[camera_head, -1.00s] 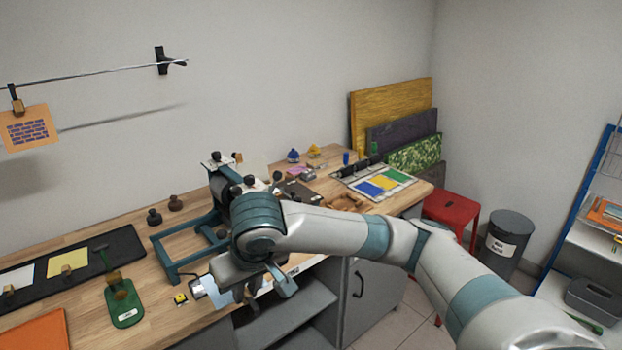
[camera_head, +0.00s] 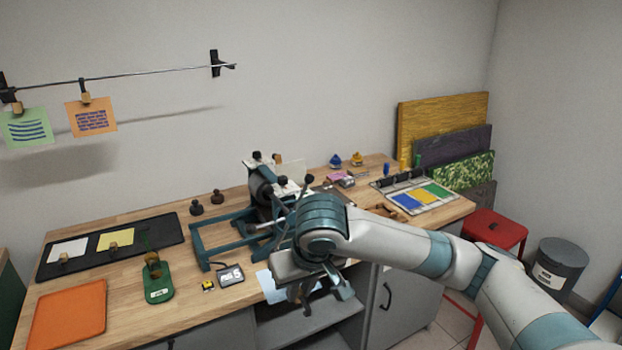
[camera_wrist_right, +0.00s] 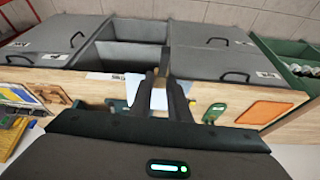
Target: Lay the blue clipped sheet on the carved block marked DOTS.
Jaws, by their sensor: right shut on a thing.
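My right gripper (camera_head: 305,296) is over the bench's front edge, partly hidden by its own wrist. It is shut on the pale blue sheet (camera_head: 272,287), which hangs just left of the fingers. In the right wrist view the dark fingers (camera_wrist_right: 163,90) are close together, with the sheet (camera_wrist_right: 135,86) behind and between them. The sheet's clip cannot be made out. My left gripper is not in view.
A teal-framed press (camera_head: 235,237) stands behind the sheet. A red stool (camera_head: 495,229) stands right.

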